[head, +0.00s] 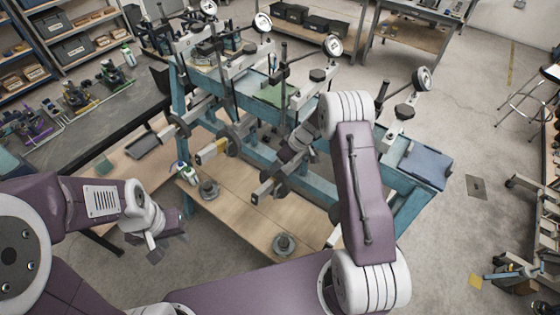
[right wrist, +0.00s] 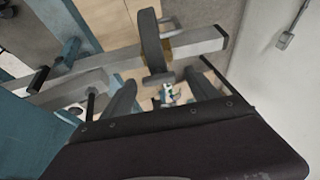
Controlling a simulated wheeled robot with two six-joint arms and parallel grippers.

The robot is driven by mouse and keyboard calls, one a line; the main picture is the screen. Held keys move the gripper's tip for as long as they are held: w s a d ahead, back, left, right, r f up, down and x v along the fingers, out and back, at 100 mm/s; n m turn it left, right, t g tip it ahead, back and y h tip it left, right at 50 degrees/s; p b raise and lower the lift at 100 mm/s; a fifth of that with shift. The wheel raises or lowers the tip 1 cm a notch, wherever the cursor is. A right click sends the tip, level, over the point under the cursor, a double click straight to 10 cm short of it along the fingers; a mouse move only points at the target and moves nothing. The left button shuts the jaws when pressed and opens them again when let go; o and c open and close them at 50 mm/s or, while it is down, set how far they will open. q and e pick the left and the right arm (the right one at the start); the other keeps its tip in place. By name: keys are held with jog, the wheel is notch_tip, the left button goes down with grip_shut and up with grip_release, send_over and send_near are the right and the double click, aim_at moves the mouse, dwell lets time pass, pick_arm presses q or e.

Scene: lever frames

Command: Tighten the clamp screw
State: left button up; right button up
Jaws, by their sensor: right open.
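In the right wrist view, a dark grey upright lever-like part (right wrist: 152,42) crosses a pale metal bar (right wrist: 190,48) and ends in a short crosspiece (right wrist: 158,77). This may be the clamp screw, but I cannot tell for sure. A brass-coloured patch shows behind it on the bar. My right gripper (right wrist: 163,92) is open, its two dark fingers on either side of the crosspiece with gaps visible. My left gripper (head: 155,243) hangs apart from the frame, at lower left.
A wooden lower shelf (head: 240,205) carries round dark weights (head: 284,244) and small bottles. Round-headed levers rise along the frame's top. A dark workbench (head: 75,120) with tools stands at left. A blue panel (head: 428,163) is at right.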

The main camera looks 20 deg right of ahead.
jog(key=shift+d, duration=0.1)
jog(key=c, duration=1.4)
jog(key=shift+o, duration=0.2)
